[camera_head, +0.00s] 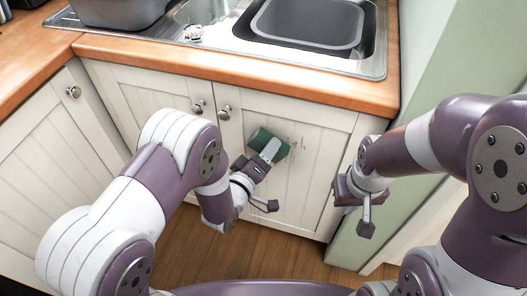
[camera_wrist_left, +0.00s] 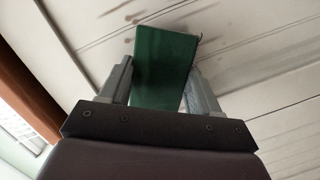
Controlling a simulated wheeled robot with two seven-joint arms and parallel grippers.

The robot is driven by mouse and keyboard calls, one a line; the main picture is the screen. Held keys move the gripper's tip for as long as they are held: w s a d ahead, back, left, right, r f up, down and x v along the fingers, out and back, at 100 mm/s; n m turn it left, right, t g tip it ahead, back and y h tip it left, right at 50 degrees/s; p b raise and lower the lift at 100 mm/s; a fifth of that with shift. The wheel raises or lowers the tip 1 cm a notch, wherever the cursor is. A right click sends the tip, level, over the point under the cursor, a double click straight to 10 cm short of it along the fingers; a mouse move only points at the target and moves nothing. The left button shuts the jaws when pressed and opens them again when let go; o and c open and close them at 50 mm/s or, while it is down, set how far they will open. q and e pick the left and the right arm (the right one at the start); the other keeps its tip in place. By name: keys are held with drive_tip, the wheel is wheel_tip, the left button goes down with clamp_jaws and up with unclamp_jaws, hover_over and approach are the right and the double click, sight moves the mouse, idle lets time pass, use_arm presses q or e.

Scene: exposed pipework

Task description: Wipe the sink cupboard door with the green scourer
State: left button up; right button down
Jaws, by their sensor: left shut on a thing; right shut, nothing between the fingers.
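The green scourer (camera_head: 268,143) is held in my left gripper (camera_head: 262,158), in front of the right-hand sink cupboard door (camera_head: 310,150). In the left wrist view the scourer (camera_wrist_left: 165,65) stands between the two fingers, its far edge at or close to the door (camera_wrist_left: 245,40); I cannot tell whether it touches. Dark smudges and streaks show on the door around the scourer in that view. My right gripper (camera_head: 347,190) is shut and empty, near the right edge of the cupboard. Part of the door is hidden behind my left gripper.
The wooden worktop (camera_head: 240,73) overhangs the doors, with the steel sink (camera_head: 310,25) above. Round knobs (camera_head: 224,113) stick out at the doors' upper corners. A second door (camera_head: 150,95) is to the left. The green wall (camera_head: 430,70) is at the right.

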sight(280, 154)
use_arm(q)
drive_tip(key=shift+s+d, duration=0.25)
drive_tip(key=shift+d, duration=0.6)
drive_tip(key=shift+s+d, duration=0.2)
drive_tip(key=shift+d, duration=0.6)
drive_tip(key=shift+s+d+b, duration=0.1)
drive_tip(key=shift+s+d, duration=0.3)
drive_tip(key=shift+d, duration=0.65)
drive_tip(key=shift+s+d+b, duration=0.15)
drive_tip(key=shift+s+d, duration=0.25)
drive_tip(key=shift+d, duration=0.7)
drive_tip(key=shift+s+d+b, duration=0.1)
drive_tip(key=shift+s+d, duration=0.3)
drive_tip(key=shift+d, duration=0.65)
drive_tip(key=shift+s, duration=0.1)
drive_tip(key=v, duration=0.4)
drive_tip(key=p+v, duration=0.1)
drive_tip(key=v, duration=0.1)
drive_tip(key=shift+s+d+f, duration=0.15)
drive_tip(key=shift+d+f, duration=0.25)
